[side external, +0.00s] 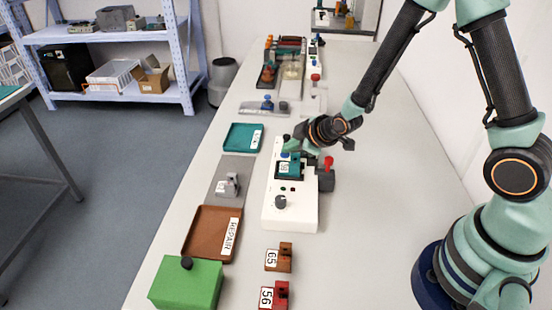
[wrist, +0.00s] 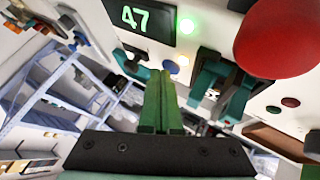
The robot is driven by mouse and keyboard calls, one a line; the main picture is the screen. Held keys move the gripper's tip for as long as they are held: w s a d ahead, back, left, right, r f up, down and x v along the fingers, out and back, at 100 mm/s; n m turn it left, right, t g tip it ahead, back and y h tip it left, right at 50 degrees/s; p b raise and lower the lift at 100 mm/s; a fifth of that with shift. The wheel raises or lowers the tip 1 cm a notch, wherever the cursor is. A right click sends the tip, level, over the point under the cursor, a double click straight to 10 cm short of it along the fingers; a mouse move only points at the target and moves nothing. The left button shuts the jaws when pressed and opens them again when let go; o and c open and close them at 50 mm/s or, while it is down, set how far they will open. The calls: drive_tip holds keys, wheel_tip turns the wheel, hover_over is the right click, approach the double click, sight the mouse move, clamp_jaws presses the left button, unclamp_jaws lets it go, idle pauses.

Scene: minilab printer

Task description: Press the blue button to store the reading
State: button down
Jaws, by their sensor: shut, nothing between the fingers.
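The white tester (side external: 290,212) stands on the bench in the side view. In the wrist view its dark display (wrist: 140,20) reads 47 in green, beside a lit green lamp (wrist: 187,26). The blue button (wrist: 170,66) shows in the wrist view just past the fingertips, partly hidden by them. My gripper (wrist: 160,74) is shut and empty, its green fingers pointing at the tester face near the blue button. I cannot tell whether they touch it. In the side view my gripper (side external: 291,147) is over the tester's far end.
A red knob (wrist: 283,35) is close by on the right. A brown repair tray (side external: 204,246), teal tray (side external: 243,138) and green box (side external: 185,285) are left.

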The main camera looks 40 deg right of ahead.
sight(289, 156)
idle(0.3)
drive_tip(key=shift+r, duration=0.85)
drive_tip(key=shift+r, duration=2.5)
drive_tip(key=shift+r, duration=0.1)
drive_tip(key=s+d+r+m+g, duration=0.2)
drive_tip(key=s+r+m, duration=0.6)
drive_tip(key=s+r, duration=0.5)
drive_tip(key=s+g, duration=0.1)
drive_tip(key=s, duration=0.4)
drive_tip(key=shift+s+r+m+g, duration=0.15)
drive_tip(key=shift+r+m+g, duration=0.15)
drive_tip(key=shift+r, duration=0.05)
